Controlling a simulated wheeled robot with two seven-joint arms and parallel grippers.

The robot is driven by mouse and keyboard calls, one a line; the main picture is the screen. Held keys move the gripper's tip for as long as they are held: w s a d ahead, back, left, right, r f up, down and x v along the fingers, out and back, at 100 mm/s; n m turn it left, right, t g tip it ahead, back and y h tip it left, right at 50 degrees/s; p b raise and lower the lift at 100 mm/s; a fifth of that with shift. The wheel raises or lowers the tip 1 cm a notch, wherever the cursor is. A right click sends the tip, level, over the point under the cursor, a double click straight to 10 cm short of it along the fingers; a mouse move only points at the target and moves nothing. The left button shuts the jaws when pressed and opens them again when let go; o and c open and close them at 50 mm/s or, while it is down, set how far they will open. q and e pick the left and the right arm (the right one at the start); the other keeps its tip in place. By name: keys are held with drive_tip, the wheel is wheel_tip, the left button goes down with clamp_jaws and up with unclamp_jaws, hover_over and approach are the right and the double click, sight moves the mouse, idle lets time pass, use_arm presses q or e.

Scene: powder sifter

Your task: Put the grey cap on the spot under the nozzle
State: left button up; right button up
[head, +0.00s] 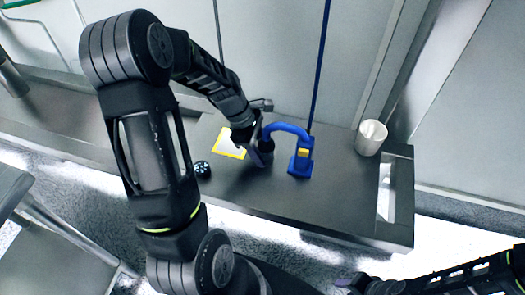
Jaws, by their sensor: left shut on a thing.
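My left gripper (260,154) reaches down over the dark table, just left of the blue arched nozzle (286,128). It is shut on a dark grey piece, apparently the grey cap (267,154), under the nozzle's left end. Most of the cap is hidden by the gripper, and I cannot tell whether it touches the table. The nozzle's blue base (300,165) has a yellow part and stands to the right. The spot under the nozzle is hidden. My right gripper (352,283) is low at the bottom edge, away from the table; its jaws cannot be made out.
A yellow-edged white piece (229,147) lies left of the gripper. A small dark ball-like object (202,169) is near the table's front edge. A white cup (370,137) stands at the back right. The table (340,198) is clear right of the blue base.

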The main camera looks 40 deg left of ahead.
use_arm(q)
drive_tip(key=shift+d, duration=0.15)
drive_tip(key=shift+f, duration=0.1)
drive_tip(key=o, duration=1.3)
drive_tip(key=shift+o, duration=0.2)
drive_tip(key=p+v, duration=0.1)
drive_tip(key=v, duration=1.1)
